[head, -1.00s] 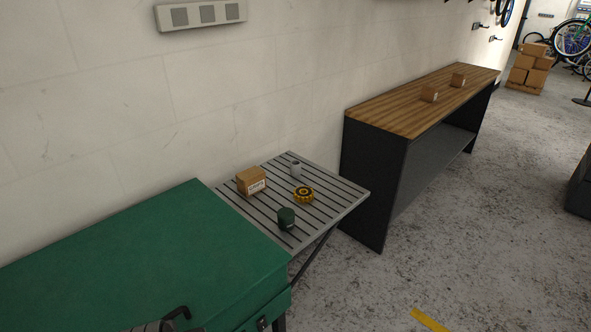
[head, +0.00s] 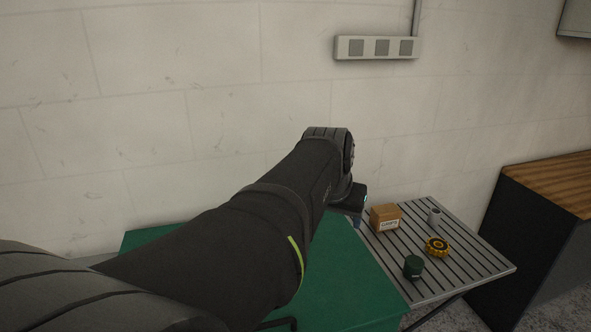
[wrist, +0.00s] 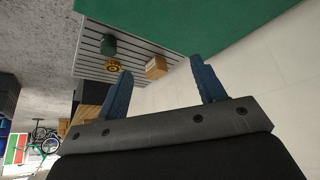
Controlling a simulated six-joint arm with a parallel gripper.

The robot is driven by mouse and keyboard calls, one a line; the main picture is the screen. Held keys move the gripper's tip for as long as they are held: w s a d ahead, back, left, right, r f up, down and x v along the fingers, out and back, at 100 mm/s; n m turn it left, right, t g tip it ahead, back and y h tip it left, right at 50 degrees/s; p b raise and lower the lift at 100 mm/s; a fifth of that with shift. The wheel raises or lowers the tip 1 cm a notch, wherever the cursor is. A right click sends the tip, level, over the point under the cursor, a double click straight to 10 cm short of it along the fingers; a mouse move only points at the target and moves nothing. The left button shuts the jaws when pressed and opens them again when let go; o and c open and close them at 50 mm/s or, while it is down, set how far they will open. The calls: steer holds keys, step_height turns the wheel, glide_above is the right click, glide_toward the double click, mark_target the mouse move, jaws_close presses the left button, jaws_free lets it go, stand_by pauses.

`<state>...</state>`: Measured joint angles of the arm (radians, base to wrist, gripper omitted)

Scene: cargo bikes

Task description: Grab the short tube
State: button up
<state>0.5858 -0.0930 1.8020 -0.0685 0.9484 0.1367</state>
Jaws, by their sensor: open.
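In the head view the gripper end is mostly hidden behind my arm, left of the cardboard box and well short of the tube.
The wall (head: 230,90) runs behind. A wood-topped bench (head: 545,180) stands right.

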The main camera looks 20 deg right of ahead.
steer(key=w+d+r+m, duration=0.1)
steer(key=w+d, duration=0.6)
steer(key=d, duration=0.2)
steer(key=m+g+h, duration=0.2)
steer(key=m, duration=0.2)
glide_above(435, 212)
steer(key=s+a, duration=0.3)
steer(key=a, duration=0.4)
step_height(435, 212, down, 10)
steer(key=x, duration=1.2)
steer(key=shift+s+d+f, duration=0.1)
steer(key=shift+f, duration=0.15)
steer(key=f, duration=0.2)
steer(key=d+f, duration=0.1)
steer(key=shift+w+f+m, duration=0.25)
steer(key=shift+w+m, duration=0.05)
steer(key=shift+w, duration=0.1)
steer(key=shift+x, duration=0.85)
